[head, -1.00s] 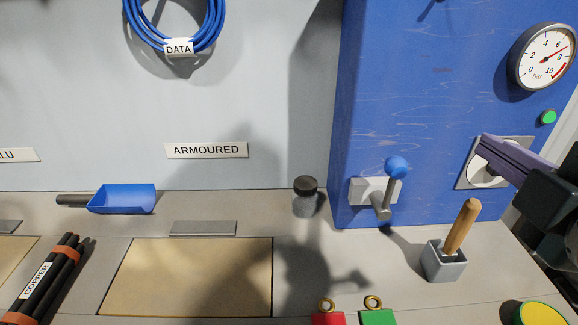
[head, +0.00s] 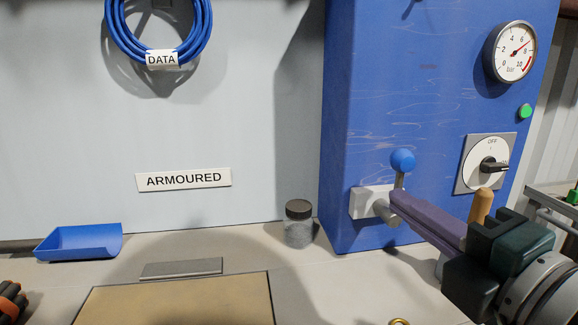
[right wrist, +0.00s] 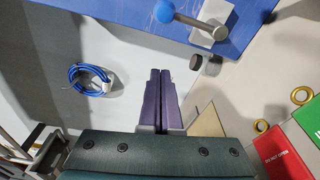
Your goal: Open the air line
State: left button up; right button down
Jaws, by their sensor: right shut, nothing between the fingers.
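The air valve lever sticks up from a grey mount (head: 368,201) on the blue panel, with a blue ball knob (head: 402,160) on top. The ball (right wrist: 165,11) also shows at the top of the right wrist view. My right gripper (head: 396,199) is shut and empty. In the head view its purple fingertips overlap the lever's lower part, below the ball. In the right wrist view the fingertips (right wrist: 160,74) show a gap to the lever, so contact is not clear. My left gripper is out of view.
A pressure gauge (head: 512,53) reads a little above 6 bar. A rotary switch (head: 477,174) marked OFF has its black handle pointing right. A wooden handle (head: 480,206) stands behind my gripper. A dark-lidded jar (head: 298,226) stands left of the panel. A blue scoop (head: 82,242) lies further left.

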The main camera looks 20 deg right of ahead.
jog(key=w+p, duration=0.1)
jog(key=w, duration=0.9)
jog(key=d, duration=0.1)
jog(key=s+d, duration=0.1)
jog(key=d, duration=0.1)
jog(key=s+d+p, duration=0.1)
jog(key=shift+d+r, duration=0.25)
